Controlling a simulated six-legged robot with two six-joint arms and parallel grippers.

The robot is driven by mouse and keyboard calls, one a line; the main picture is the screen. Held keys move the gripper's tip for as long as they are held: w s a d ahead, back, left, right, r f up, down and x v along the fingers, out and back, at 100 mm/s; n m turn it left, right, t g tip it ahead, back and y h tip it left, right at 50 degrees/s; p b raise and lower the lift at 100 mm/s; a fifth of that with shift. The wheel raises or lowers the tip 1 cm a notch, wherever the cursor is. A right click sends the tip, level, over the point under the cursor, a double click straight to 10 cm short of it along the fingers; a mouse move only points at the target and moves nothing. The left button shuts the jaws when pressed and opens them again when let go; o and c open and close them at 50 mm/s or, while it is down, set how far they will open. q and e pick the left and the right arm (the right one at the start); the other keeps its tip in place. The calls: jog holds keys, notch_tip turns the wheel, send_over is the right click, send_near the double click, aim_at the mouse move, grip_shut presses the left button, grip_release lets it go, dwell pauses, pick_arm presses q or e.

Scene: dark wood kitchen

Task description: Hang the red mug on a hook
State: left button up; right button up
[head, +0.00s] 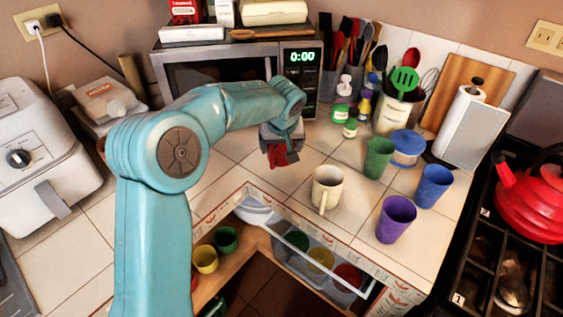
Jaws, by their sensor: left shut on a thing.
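My left arm comes in from the left and reaches over the counter towards the microwave. My left gripper (281,135) points down at its end and is shut on a red thing (279,157), which I take to be the red mug. The gripper hides most of it, so its handle and tilt cannot be made out. It is in front of the microwave, left of a cream mug (327,189) on the tiles. I see no hook in this view. My right gripper is not in view.
Green (379,157), blue (433,186) and purple (396,218) cups stand on the counter at the right. The microwave (220,75) and utensil holders are behind. An open drawer (345,295) with coloured cups is below the counter edge. A red kettle (535,205) stands far right.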

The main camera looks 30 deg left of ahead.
aim_at(281, 161)
pick_arm(q)
notch_tip(281, 161, down, 2)
jog(key=shift+f, duration=0.25)
notch_tip(281, 161, down, 3)
jog(key=shift+s+r, duration=0.1)
jog(key=shift+r, duration=0.1)
jog(key=shift+f, duration=0.4)
